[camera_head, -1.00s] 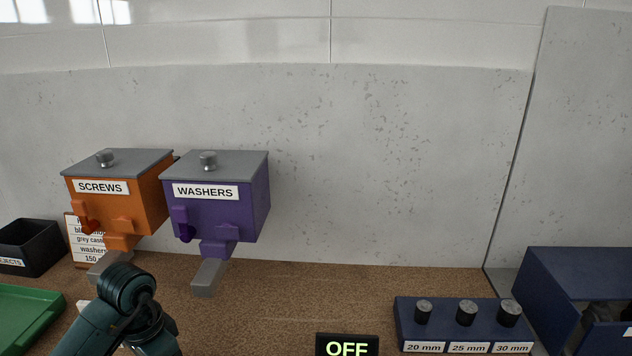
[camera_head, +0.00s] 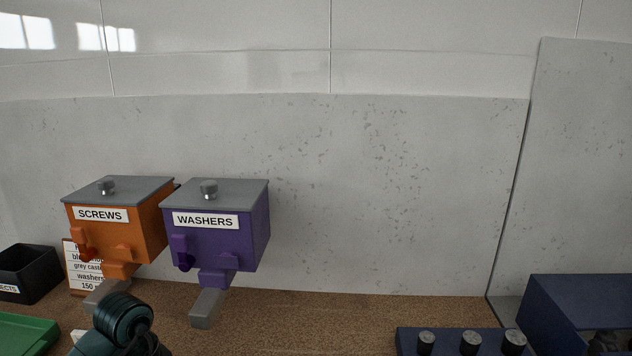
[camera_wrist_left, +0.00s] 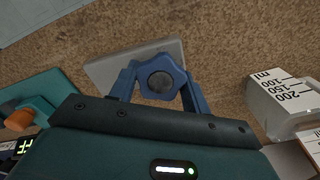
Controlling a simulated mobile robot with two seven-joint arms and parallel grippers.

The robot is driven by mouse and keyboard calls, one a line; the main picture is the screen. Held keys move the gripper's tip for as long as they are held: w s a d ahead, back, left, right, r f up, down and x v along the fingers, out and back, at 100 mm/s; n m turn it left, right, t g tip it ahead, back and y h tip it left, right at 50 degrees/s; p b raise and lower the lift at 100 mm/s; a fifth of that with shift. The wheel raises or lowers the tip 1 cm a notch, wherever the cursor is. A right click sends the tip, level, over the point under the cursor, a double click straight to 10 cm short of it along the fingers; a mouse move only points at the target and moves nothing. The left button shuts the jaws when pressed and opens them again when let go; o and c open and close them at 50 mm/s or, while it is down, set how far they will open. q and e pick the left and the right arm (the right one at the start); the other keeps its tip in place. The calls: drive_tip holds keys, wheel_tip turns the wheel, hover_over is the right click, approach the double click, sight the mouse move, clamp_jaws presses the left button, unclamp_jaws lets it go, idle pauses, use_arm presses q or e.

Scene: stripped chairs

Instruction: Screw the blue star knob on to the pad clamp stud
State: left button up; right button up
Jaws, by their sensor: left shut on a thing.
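I cannot make out the pad clamp stud, which may be hidden under the knob. In the head view only part of my left arm shows, at the lower left. My right gripper is in neither view.
An orange SCREWS dispenser (camera_head: 118,238) and a purple WASHERS dispenser (camera_head: 232,232) stand at the back left. A black bin (camera_head: 28,270) and green tray (camera_head: 25,335) are far left. A navy block (camera_head: 405,343) and navy box (camera_head: 580,300) are right. A white ml-marked container (camera_wrist_left: 280,100) is near my left gripper.

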use_arm(q)
drive_tip(key=shift+f, duration=0.1)
drive_tip(key=shift+c, duration=0.5)
drive_tip(key=shift+m, duration=0.8)
drive_tip(key=m, duration=0.3)
drive_tip(key=shift+a+m, duration=0.1)
drive_tip(key=shift+m, duration=0.2)
drive_tip(key=m+b, duration=0.1)
drive_tip(key=m, duration=0.4)
drive_tip(key=shift+f, duration=0.15)
drive_tip(key=shift+m, duration=0.7)
